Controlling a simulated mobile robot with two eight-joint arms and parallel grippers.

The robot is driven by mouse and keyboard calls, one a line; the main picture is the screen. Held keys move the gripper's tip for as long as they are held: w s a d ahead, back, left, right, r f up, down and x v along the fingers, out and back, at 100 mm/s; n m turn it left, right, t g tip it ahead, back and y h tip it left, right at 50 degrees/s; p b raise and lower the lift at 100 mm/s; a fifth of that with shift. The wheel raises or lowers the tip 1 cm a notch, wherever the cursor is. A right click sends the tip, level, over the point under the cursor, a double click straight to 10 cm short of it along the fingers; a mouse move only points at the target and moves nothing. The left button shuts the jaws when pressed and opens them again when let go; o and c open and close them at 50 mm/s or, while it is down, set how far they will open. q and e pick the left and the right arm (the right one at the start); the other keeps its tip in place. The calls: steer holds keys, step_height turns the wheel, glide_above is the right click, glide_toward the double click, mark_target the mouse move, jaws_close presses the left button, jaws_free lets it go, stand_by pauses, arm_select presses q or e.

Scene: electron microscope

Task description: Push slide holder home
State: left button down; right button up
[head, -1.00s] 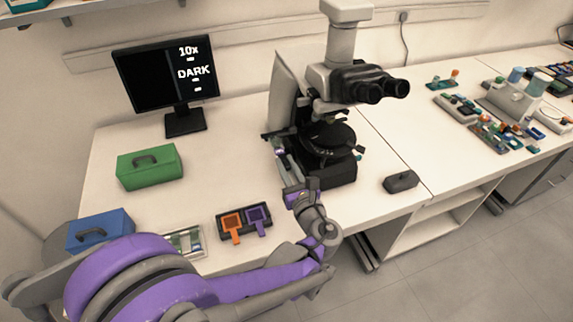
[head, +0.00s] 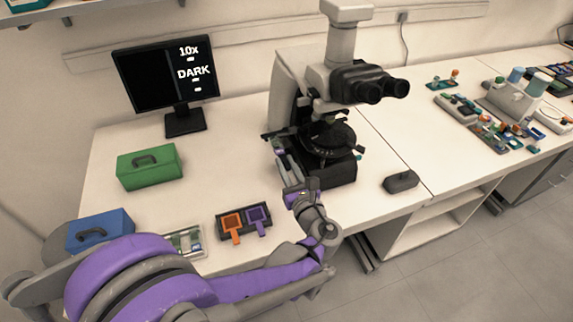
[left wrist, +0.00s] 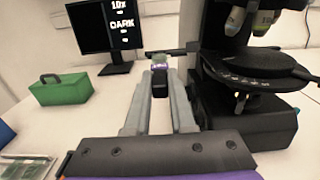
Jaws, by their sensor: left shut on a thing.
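The microscope (head: 325,178) stands on the bench, with its dark round stage (left wrist: 258,70) at the right of the left wrist view. A dark flat bar (left wrist: 172,51) sticks out from the microscope's left side, just beyond my fingertips. My left gripper (head: 280,148) is beside the microscope's left side. In the left wrist view its fingers (left wrist: 159,68) are closed on a small dark piece (left wrist: 159,82) with a purplish patch, likely the slide holder's grip. I cannot tell how that piece joins the bar, or how far in the holder sits. My right gripper is not in view.
A monitor (head: 150,80) reading "10x DARK" stands behind, left of the microscope. Green (head: 150,172) and blue (head: 85,236) boxes, and a dark tray (head: 245,226) with orange and purple pieces, lie left. A small dark block (head: 401,182) lies right of the microscope.

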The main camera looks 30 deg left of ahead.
arm_select(q)
steer(key=w+d, duration=0.5)
steer(key=w, duration=0.1)
steer(key=shift+w+d+b, duration=0.2)
steer(key=shift+d+b, duration=0.05)
steer(key=shift+b, duration=0.1)
steer(key=c, duration=0.8)
jaws_free()
steer(key=shift+o, duration=0.2)
steer(key=shift+s+d, duration=0.1)
steer(key=v, duration=1)
steer(key=shift+s+d, duration=0.2)
steer(key=shift+s, duration=0.05)
